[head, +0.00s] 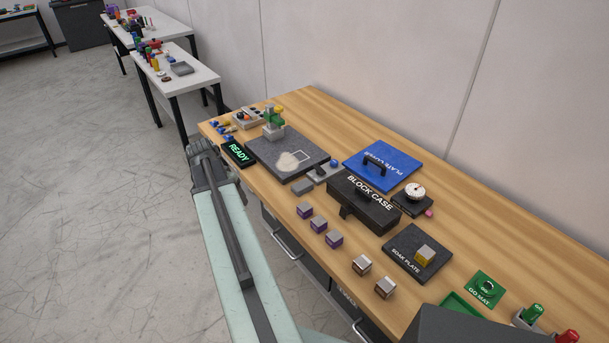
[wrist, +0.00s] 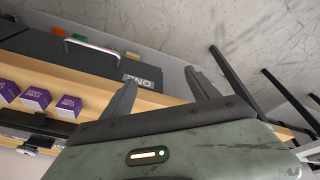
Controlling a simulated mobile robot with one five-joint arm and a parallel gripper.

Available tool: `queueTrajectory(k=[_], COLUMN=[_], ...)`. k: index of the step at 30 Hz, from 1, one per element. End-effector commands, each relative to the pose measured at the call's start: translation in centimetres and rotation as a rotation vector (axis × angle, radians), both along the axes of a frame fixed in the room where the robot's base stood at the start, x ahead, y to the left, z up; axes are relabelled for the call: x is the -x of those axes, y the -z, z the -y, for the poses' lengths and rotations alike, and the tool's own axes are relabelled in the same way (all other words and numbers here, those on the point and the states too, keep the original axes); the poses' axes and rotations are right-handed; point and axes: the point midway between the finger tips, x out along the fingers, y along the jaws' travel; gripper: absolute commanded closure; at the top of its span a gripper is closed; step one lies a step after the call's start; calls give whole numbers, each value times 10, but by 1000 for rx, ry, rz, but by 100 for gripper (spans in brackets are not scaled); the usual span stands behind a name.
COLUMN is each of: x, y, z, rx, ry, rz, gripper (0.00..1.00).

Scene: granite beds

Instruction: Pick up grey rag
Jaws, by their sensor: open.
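A small flat grey piece (head: 302,187), which looks like the folded grey rag, lies on the wooden bench in the head view. It is just below the dark granite plate (head: 262,150), beside a small grey tray. I cannot make out the rag in the wrist view. My gripper (head: 199,150) is off the bench's left front edge in the head view, left of the READY sign and well apart from the rag. In the wrist view my gripper (wrist: 160,76) has its two fingers spread with nothing between them.
The black BLOCK CASE (head: 364,201), blue plate cover (head: 382,165) and READY sign (head: 238,153) stand near the rag. Several purple-sided blocks (head: 319,225) line the front edge. A green and grey fixture (head: 273,122) rises at the plate's back. Floor left of the bench is clear.

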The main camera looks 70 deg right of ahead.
Motion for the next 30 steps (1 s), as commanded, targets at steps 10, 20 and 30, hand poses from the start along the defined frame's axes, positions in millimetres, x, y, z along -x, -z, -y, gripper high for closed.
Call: queueTrajectory(k=[10,20,30], x=[167,179,181], y=[-50,-28,-7], z=[144,155,161], rx=[133,140,139], ry=[559,585,585], rz=[43,44,44], gripper=[31,31,31])
